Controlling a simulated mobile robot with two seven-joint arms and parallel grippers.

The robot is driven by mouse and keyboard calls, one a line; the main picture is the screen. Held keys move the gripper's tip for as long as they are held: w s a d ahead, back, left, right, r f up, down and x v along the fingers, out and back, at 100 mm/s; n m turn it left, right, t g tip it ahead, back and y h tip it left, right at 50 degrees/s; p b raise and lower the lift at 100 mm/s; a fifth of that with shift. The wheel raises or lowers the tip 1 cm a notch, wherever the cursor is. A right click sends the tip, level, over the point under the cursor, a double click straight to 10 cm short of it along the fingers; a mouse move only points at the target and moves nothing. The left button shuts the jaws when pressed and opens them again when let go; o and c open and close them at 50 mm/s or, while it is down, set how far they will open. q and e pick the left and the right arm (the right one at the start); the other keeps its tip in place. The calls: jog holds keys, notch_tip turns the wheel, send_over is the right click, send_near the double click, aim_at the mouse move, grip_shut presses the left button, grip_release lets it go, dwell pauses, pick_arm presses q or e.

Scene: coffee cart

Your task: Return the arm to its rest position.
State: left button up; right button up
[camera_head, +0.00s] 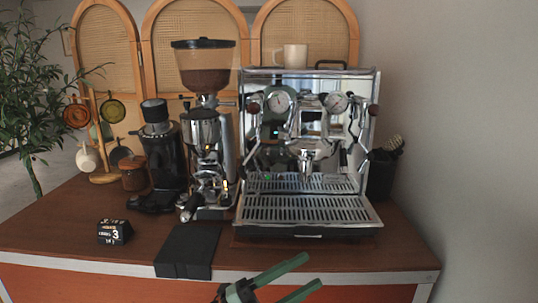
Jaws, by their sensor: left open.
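My left gripper (293,279) shows at the bottom of the head view, in front of the cart's front edge. Its two green fingers are apart and nothing is between them. It is clear of the coffee cart (120,240) and of the espresso machine (307,150) behind it. My right gripper is not in view.
Two grinders, one with a bean hopper (203,65) and a black one (158,155), stand left of the machine. A black mat (188,247) lies at the front edge.

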pick_arm(q)
jog(key=w+a+f+n+t+y, duration=0.1)
jog(key=a+f+n+t+y, duration=0.8)
jog(key=n, duration=0.5)
jog(key=s+a+f+n+g+y, duration=0.2)
jog(key=s+a+f+n+y, duration=0.15)
jog(key=f, duration=0.55)
jog(key=s+a+f+n+g+y, duration=0.25)
jog(key=s+f+n+y, duration=0.2)
jog(key=f, duration=0.55)
jog(key=s+a+f+n+g, duration=0.35)
jog(key=s+f, duration=0.45)
jog(key=s, duration=0.3)
jog(key=a+r+y+p, duration=0.1)
jog(key=a+r+p, duration=0.2)
jog(key=r+p, duration=0.7)
jog(key=shift+s+a+t+p, duration=0.3)
jog(key=shift+t+p, duration=0.1)
jog(key=shift+p, duration=0.8)
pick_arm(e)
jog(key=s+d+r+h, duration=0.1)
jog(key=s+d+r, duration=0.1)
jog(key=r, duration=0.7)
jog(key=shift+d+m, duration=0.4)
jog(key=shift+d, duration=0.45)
